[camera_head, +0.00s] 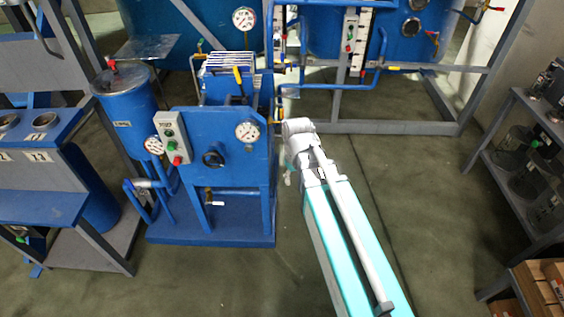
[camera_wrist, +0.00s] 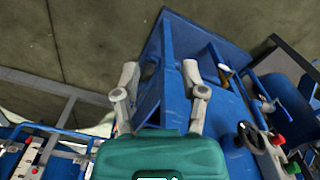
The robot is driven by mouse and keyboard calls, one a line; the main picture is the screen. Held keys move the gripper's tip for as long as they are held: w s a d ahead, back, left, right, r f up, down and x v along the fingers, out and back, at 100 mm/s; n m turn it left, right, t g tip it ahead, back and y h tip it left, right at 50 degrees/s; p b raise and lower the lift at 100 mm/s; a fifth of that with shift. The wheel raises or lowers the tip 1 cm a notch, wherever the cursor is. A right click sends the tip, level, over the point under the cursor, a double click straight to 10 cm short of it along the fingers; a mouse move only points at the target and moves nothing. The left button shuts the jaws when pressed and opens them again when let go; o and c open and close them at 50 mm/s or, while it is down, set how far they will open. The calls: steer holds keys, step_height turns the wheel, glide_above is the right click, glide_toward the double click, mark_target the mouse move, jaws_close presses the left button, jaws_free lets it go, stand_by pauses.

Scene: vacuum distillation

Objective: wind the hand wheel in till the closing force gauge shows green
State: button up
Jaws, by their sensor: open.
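A blue press frame (camera_head: 182,240) stands left of centre in the head view. A dark round hand wheel (camera_head: 213,158) sits on its front plate; what looks like the same wheel shows in the wrist view (camera_wrist: 250,138), right of my gripper. A round white gauge (camera_head: 248,131) is on the plate, up and right of the wheel. Its needle and coloured marks are too small to read. My gripper (camera_wrist: 160,72) is open and empty, its fingers apart over the blue side of the frame. In the head view my arm's end is right of the press, apart from the wheel.
A grey button box (camera_head: 173,138) with green and red buttons is left of the wheel. A valve with a light handle (camera_head: 213,202) juts out below it. A blue cylinder (camera_head: 127,100) stands left. Shelves (camera_head: 525,150) line the right; floor between is clear.

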step_height(320, 180, up, 10)
steer(key=n+p, duration=1)
steer(key=n, duration=0.2)
glide_above(213, 160)
steer(key=shift+w+a+r, duration=0.1)
steer(key=shift+w+r, duration=0.05)
steer(key=shift+w, duration=0.25)
steer(key=shift+f, duration=0.2)
step_height(213, 160, down, 13)
steer(key=b, duration=1.3)
steer(key=shift+f, duration=0.2)
jaws_close()
